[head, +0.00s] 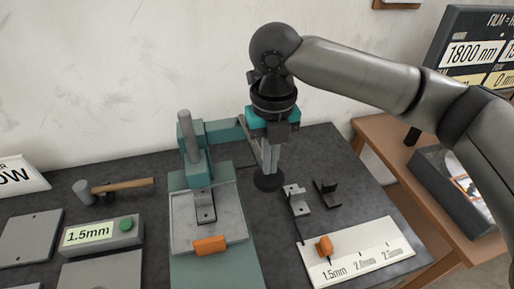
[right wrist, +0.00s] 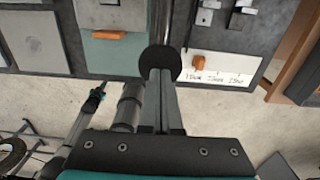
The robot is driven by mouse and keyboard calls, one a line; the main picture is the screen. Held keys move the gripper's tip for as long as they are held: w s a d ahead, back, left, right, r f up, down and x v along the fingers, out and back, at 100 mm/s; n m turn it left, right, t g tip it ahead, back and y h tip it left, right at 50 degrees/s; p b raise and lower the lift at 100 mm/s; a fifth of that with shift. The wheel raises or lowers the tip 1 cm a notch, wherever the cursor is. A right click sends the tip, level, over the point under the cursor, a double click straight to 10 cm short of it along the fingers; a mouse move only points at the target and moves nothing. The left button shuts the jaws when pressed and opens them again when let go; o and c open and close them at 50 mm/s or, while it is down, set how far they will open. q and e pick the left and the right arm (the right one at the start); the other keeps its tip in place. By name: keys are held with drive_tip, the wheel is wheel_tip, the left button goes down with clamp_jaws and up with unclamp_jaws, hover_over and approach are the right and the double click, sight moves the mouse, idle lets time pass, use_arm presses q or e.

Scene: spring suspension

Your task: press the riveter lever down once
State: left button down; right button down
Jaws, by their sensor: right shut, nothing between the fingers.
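The teal riveter (head: 215,265) stands on the dark bench left of centre in the head view, with a grey plate on its base and an upright grey cylinder at its back. A black round knob (head: 268,183), seemingly the end of the riveter lever, is to the right of it. In the right wrist view the knob (right wrist: 160,62) sits at the end of a grey rod (right wrist: 158,18). My right gripper (head: 269,172) points down, shut and empty, its fingertips (right wrist: 160,76) at the knob; I cannot tell whether they touch it. My left gripper is not in view.
A white gauge card (head: 370,255) with an orange piece (head: 324,247) lies at right, with small brackets (head: 297,200) behind it. At left are a hammer (head: 125,186), a 1.5mm display box (head: 100,237) and grey plates (head: 30,237). A wooden table stands beyond the bench's right edge.

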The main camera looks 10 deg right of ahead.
sight(269, 182)
drive_tip(key=shift+f+b, duration=0.95)
drive_tip(key=shift+f, duration=2.2)
drive_tip(key=shift+r, duration=0.1)
wheel_tip(269, 182, up, 8)
drive_tip(key=p, duration=0.9)
drive_tip(key=shift+f, duration=0.25)
drive_tip(key=shift+r+p, duration=0.85)
drive_tip(key=shift+r, duration=0.35)
